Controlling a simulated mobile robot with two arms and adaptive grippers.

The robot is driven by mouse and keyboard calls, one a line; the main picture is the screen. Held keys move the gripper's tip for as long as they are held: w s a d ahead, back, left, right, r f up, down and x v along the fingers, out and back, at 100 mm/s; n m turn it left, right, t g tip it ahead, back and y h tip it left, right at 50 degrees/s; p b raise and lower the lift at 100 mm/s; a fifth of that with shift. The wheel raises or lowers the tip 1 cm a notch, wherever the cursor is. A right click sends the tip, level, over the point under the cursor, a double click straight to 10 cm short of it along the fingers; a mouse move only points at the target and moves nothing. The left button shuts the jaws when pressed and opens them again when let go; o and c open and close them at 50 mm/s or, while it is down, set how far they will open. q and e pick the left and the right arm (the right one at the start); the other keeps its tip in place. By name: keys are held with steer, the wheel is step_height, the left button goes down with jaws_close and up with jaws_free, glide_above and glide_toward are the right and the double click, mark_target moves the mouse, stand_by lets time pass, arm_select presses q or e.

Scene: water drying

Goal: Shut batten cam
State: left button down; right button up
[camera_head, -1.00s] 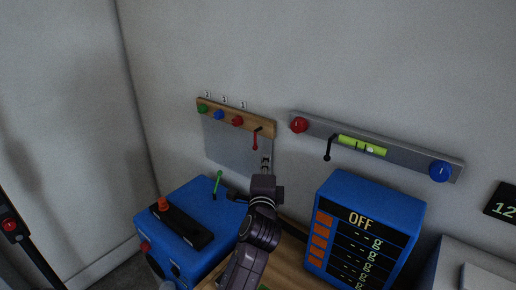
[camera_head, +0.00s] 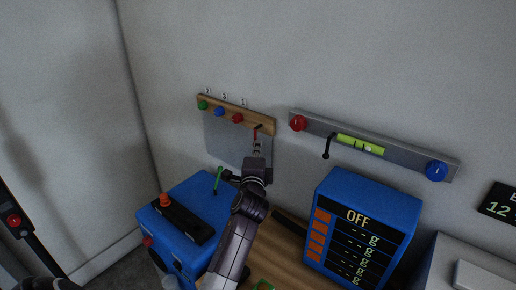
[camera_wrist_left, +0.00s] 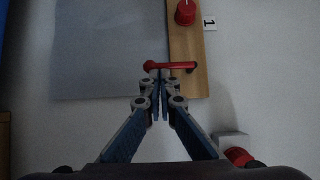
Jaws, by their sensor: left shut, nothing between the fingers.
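The wooden batten (camera_head: 222,109) is fixed to the wall along the top of a grey sheet (camera_head: 222,142). Its red cam lever (camera_head: 258,128) is at the right end, partly hidden by my gripper in the head view. My left gripper (camera_head: 257,147) is shut and empty, with its tips at the lever. In the left wrist view, the red lever (camera_wrist_left: 178,66) lies across the batten (camera_wrist_left: 186,84), its rounded end out over the sheet. The shut fingertips of my left gripper (camera_wrist_left: 153,76) are right by that end; whether they touch it I cannot tell. My right gripper does not show.
Green, blue and red knobs (camera_head: 237,118) sit along the batten. A grey rail (camera_head: 410,162) with a black lever (camera_head: 326,147) is on the wall to the right. A blue machine (camera_head: 180,213) and a blue display box (camera_head: 335,192) stand below.

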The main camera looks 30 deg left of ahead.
arm_select(q)
steer(key=shift+a+f+m+b, duration=0.2)
steer(key=shift+m+b, duration=0.1)
steer(key=shift+b, duration=0.35)
steer(key=a+r+m+t+b, duration=0.2)
steer(key=a+m+t+b, duration=0.2)
steer(key=a+m+b, duration=0.3)
steer(key=shift+w+b, duration=0.25)
steer(key=shift+b, duration=1.75)
steer(key=shift+a+r, duration=0.2)
steer(key=shift+s, duration=0.1)
